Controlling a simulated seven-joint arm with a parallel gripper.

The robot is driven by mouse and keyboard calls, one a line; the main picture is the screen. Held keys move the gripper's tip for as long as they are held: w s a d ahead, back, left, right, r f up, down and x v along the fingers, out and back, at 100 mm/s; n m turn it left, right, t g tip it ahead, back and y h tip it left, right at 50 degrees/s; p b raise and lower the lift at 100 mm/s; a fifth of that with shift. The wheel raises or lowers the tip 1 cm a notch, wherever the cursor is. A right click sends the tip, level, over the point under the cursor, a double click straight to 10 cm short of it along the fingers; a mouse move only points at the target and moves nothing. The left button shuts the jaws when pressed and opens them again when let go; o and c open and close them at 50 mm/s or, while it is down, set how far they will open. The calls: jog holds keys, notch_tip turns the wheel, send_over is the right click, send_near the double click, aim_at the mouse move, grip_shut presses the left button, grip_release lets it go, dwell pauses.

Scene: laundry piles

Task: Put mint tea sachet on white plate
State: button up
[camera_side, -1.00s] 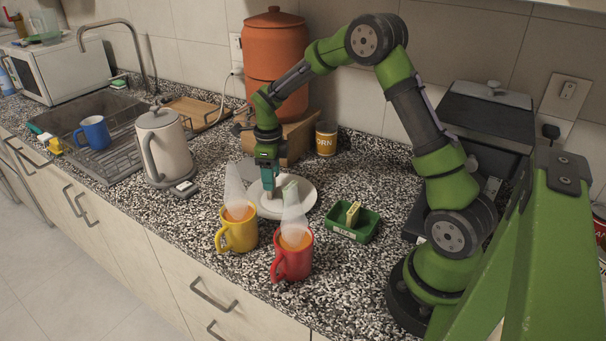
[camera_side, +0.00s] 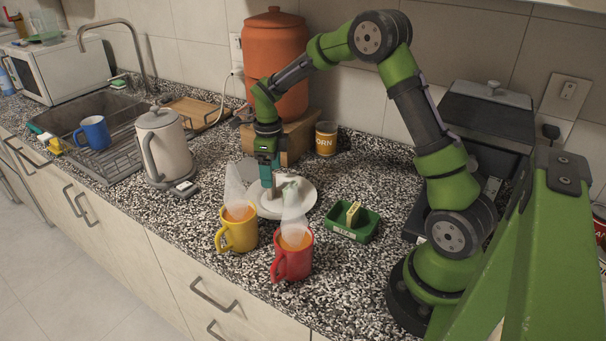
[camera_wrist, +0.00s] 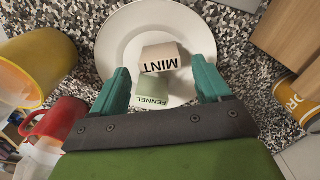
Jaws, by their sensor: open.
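The white plate (camera_side: 308,204) lies on the counter behind the two steaming mugs; it also shows in the wrist view (camera_wrist: 115,45). The mint tea sachet (camera_wrist: 160,57), pale with the word MINT, rests on the plate. A pale green sachet marked FENNEL (camera_wrist: 151,90) is on the plate beside it. In the side view the sachets appear as a small pale green and white patch, hard to tell apart. My gripper (camera_wrist: 162,80) is open above the plate, its teal fingers on either side of the sachets; it points down in the side view (camera_side: 269,190).
A yellow mug (camera_side: 238,234) and a red mug (camera_side: 292,262) stand in front of the plate. A green tray (camera_side: 345,233) holding a yellowish sachet (camera_side: 354,214) is to the right. A kettle (camera_side: 165,145) stands left. A tin (camera_side: 326,139) and wooden box stand behind.

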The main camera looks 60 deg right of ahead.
jog(key=s+a+r+n+t, duration=0.1)
jog(key=s+a+r+n, duration=0.15)
jog(key=r, duration=0.55)
jog(key=s+a+r+n+t, duration=0.1)
jog(key=r+n, duration=0.2)
jog(key=r, duration=0.4)
jog(key=s+a+r+n+t+y, duration=0.1)
jog(key=s+a+n+t, duration=0.1)
jog(key=s+a+n, duration=0.3)
jog(key=s+a+r+n+t+y, duration=0.1)
jog(key=s+a+n, duration=0.4)
jog(key=s+n, duration=0.7)
jog(key=shift+s+r+n+t, duration=0.45)
jog(key=shift+n+t, duration=0.65)
jog(key=shift+n, duration=1.45)
